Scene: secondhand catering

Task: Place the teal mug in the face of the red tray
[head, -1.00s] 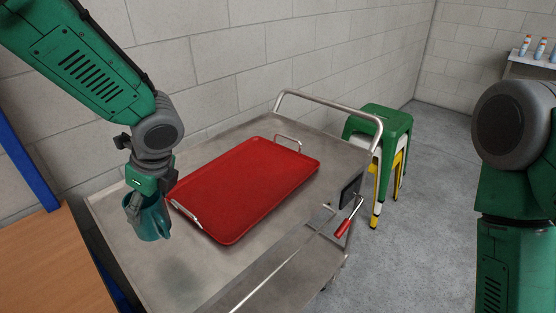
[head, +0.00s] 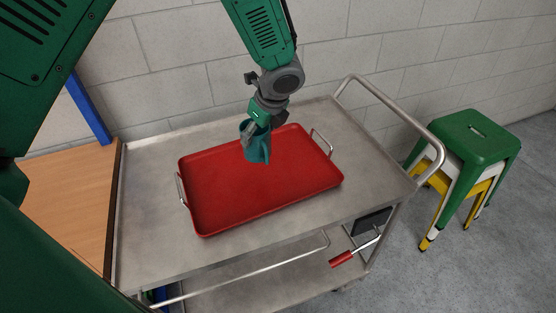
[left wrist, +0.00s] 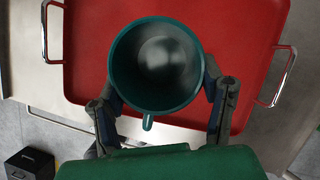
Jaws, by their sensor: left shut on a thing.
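The teal mug (head: 258,148) is held by my left gripper (head: 256,128) over the back middle part of the red tray. In the left wrist view the mug (left wrist: 156,66) shows its open, empty inside, with the fingers on both sides of it. The red tray (head: 230,205) lies flat on the steel trolley top and has a metal handle at each end. In the left wrist view the tray (left wrist: 85,40) spreads behind the mug. I cannot tell for sure whether the mug's base touches the tray. My right gripper is not in view.
The steel trolley (head: 150,240) has bare room around the tray and a raised push rail (head: 400,115) at the right. A wooden table (head: 65,205) stands at the left. Green, white and yellow stools (head: 470,140) stand on the floor at the right. A block wall is behind.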

